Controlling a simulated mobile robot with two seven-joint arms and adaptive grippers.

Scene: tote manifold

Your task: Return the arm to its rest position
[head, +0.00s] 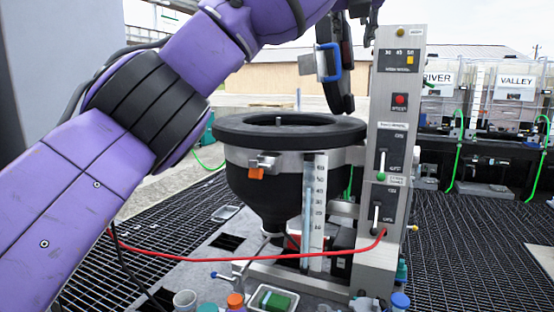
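My purple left arm comes in from the left and bends over the top of the view. My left gripper (339,98) hangs fingers-down above the back rim of the black hopper (290,126), just left of the grey control column (392,150). The fingers show edge-on, so I cannot tell whether they are open or shut. A blue bracket-like piece with a pale block (312,63) shows at the gripper; I cannot tell whether it is held or behind it. My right gripper is out of view.
A red hose (250,254) runs low across the front. Small cups and a tray with a green block (274,299) stand at the bottom. Clear totes labelled VALLEY (514,88) and RIVER (438,82) stand at the right. Grating (470,240) lies clear at right.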

